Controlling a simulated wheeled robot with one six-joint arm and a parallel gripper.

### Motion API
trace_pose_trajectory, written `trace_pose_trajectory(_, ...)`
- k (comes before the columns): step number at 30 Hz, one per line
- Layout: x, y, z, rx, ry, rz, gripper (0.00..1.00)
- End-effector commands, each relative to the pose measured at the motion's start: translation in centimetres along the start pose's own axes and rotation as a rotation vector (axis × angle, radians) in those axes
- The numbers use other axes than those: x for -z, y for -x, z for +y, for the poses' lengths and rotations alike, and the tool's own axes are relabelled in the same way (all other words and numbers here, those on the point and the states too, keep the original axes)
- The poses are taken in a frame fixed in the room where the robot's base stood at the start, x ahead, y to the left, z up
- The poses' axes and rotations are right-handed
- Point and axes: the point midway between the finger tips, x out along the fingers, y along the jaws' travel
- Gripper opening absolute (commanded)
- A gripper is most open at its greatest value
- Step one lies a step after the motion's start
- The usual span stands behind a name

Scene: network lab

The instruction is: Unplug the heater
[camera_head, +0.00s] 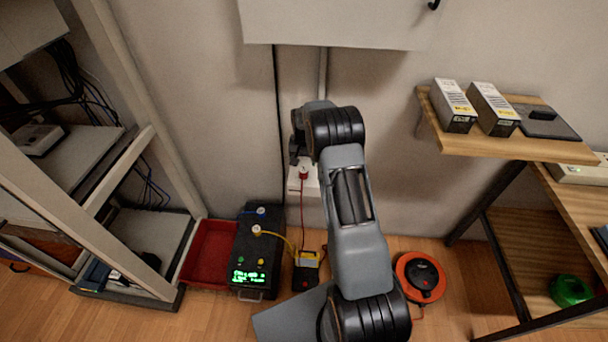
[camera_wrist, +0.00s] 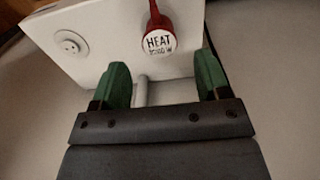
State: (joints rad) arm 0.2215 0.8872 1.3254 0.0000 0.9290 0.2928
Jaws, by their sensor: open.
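A red plug (camera_wrist: 160,38) with a white end face marked "HEAT" sits in a white socket box (camera_wrist: 100,38) in the wrist view. In the head view the red plug (camera_head: 304,173) is on the white wall box (camera_head: 312,187), and a red cord (camera_head: 302,210) hangs from it. My gripper (camera_wrist: 164,80) is open, its green fingers apart and empty. In the wrist picture the plug lies between and just above the fingertips, with no contact seen. In the head view my arm partly hides the gripper and box. I cannot make out the heater itself.
An empty round socket (camera_wrist: 70,43) is beside the plug. Below stand a black unit (camera_head: 257,245) with green display, a red tray (camera_head: 208,255) and a yellow-topped device (camera_head: 307,262). An orange cable reel (camera_head: 420,277) lies right. A rack stands left, a wooden shelf (camera_head: 500,142) right.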

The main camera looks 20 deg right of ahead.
Motion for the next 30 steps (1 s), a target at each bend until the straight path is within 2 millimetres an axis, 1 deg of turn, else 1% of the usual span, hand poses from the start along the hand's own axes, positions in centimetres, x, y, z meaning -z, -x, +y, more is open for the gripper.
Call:
trace_pose_trajectory(1,0.0,-1.0,0.0,0.0,0.0,-0.001,0.69)
trace_pose_trajectory(9,0.0,-4.5,0.0,0.0,0.0,-0.001,0.69)
trace_pose_trajectory(15,0.0,-6.3,0.0,0.0,0.0,0.0,0.69)
trace_pose_trajectory(19,0.0,-6.8,0.0,0.0,0.0,0.0,0.69)
trace_pose_trajectory(30,0.0,-6.7,0.0,0.0,0.0,0.0,0.69)
